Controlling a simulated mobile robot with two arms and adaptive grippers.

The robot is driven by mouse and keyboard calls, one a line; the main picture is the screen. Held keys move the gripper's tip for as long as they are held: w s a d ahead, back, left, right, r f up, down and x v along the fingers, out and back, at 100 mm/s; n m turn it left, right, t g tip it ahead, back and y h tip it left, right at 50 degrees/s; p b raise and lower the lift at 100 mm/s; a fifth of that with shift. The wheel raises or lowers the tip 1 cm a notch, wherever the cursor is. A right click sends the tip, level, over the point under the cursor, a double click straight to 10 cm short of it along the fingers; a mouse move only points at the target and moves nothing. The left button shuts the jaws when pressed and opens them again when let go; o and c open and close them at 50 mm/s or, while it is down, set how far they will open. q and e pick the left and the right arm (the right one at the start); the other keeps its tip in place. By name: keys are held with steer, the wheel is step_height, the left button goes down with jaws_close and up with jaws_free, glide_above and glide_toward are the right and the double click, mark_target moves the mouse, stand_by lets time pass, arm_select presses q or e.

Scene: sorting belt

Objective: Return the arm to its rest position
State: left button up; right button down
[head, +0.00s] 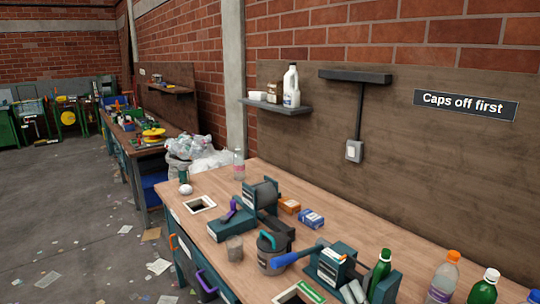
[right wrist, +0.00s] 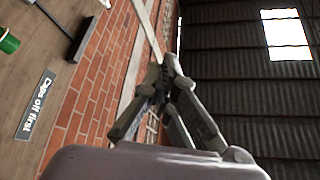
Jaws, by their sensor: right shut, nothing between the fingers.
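My right gripper (right wrist: 164,76) shows in the right wrist view, with its dark grey fingers shut together and nothing between them. It is up in the air, clear of any object. Behind it are the brick wall (right wrist: 100,85) and the dark corrugated roof (right wrist: 235,80). I cannot make out either arm in the head view. My left gripper is not in view.
Several bottles stand at the lower right. A shelf (head: 277,106) and a "Caps off first" sign (head: 466,104) are on the back board.

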steer(key=s+a+f+n+g+h, duration=0.1)
steer(key=s+a+f+g+h, duration=0.15)
steer(key=s+f+g, duration=0.35)
steer(key=s+a+f+n+g+h, duration=0.1)
steer(key=s+f+g+h, duration=0.2)
steer(key=f, duration=0.6)
steer(key=s+d+f+g+h, duration=0.1)
steer(key=s+d+f+g, duration=0.15)
steer(key=s, duration=0.35)
steer(key=s+d+f+n+g+h, duration=0.1)
steer(key=s+d+g+h, duration=0.15)
steer(key=s, duration=0.35)
steer(key=s+d+f+g, duration=0.1)
steer(key=s+f+g, duration=0.1)
steer(key=s+g, duration=0.35)
step_height(320, 180, down, 31)
steer(key=s+b, duration=0.2)
steer(key=b, duration=0.3)
arm_select(q)
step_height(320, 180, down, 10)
steer(key=b, duration=0.5)
arm_select(e)
steer(key=s+d+f, duration=0.3)
steer(key=s+f, duration=1.4)
steer(key=f, duration=0.4)
steer(key=shift+s+f+g+h, duration=0.2)
steer(key=shift+f+g+h, duration=0.1)
steer(key=shift+g, duration=0.15)
